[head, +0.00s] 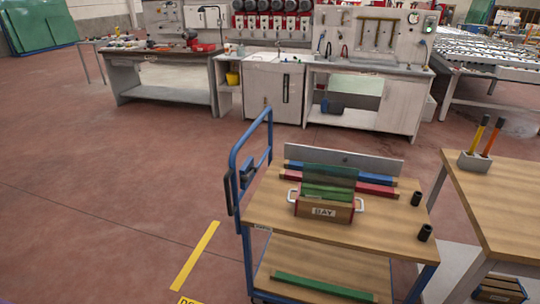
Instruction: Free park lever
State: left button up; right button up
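A trolley with a wooden top deck (280,225) and a blue push handle (235,150) stands in the lower middle. A small dark blue block (246,175) sits at the handle's side, with a dark upright bar (229,195) beside it. Either may be the park lever, but I cannot tell which, nor its position. Neither of my grippers is in view.
A wooden box labelled "BAY" (323,210) holds green panes on the trolley, near red and blue bars and two black cylinders. A wooden table (500,205) stands close at right, with yellow- and orange-handled tools. Floor left of the trolley is open.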

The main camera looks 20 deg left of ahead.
aim_at(244, 178)
jog(key=i+l+u, duration=0.3)
jog(key=i+l, duration=0.15)
jog(key=l, duration=0.15)
jog(key=i+l+u, duration=0.3)
jog(key=l, duration=0.35)
jog(key=i+l+u, duration=0.15)
jog(key=l, duration=0.25)
jog(key=i, duration=0.1)
